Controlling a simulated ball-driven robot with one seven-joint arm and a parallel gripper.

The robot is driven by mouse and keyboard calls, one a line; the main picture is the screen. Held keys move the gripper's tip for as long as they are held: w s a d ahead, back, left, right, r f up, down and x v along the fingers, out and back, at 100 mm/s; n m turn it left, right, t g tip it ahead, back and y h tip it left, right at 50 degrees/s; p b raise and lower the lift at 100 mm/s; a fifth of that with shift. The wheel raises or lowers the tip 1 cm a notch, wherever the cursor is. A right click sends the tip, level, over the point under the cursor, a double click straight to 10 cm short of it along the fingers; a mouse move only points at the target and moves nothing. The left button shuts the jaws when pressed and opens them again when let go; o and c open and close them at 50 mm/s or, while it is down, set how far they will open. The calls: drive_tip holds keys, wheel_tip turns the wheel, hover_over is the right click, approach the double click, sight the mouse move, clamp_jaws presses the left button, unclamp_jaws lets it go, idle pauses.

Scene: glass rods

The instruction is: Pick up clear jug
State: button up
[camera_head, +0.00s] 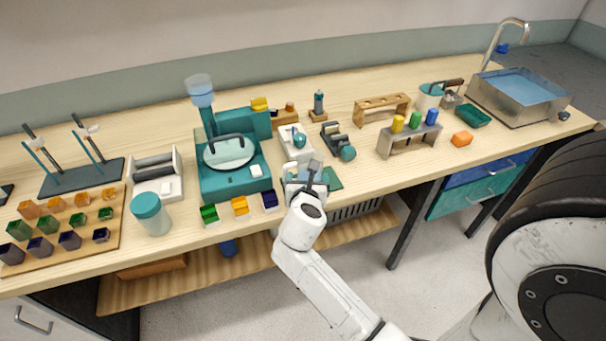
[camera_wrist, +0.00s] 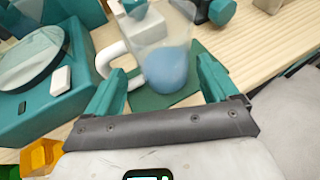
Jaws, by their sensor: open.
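The clear jug (camera_wrist: 165,45) has blue liquid (camera_wrist: 168,70) in its lower part and a white handle (camera_wrist: 108,58) on its left side. It stands on a dark green mat (camera_wrist: 188,92), which also shows in the head view (camera_head: 334,180). My gripper (camera_wrist: 160,68) is open and empty. In the wrist view its teal fingers spread to either side of the jug's lower part, with the left finger close to the handle; I cannot tell if they touch. In the head view my gripper (camera_head: 311,176) covers most of the jug.
A teal device with a round plate (camera_head: 229,152) stands just left of the jug. A white device (camera_head: 295,142) is behind it, and a dark stand with a teal knob (camera_head: 347,153) is at back right. Small coloured blocks (camera_head: 239,206) line the front edge. Bare wood lies to the right.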

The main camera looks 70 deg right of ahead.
drive_tip(key=shift+f+x, duration=0.15)
drive_tip(key=shift+x, duration=1.25)
drive_tip(key=shift+f+x, duration=0.15)
drive_tip(key=shift+x, duration=1.3)
drive_tip(key=shift+s+a, duration=0.1)
drive_tip(key=shift+s, duration=0.15)
drive_tip(key=shift+c, duration=0.4)
drive_tip(key=c, duration=0.8)
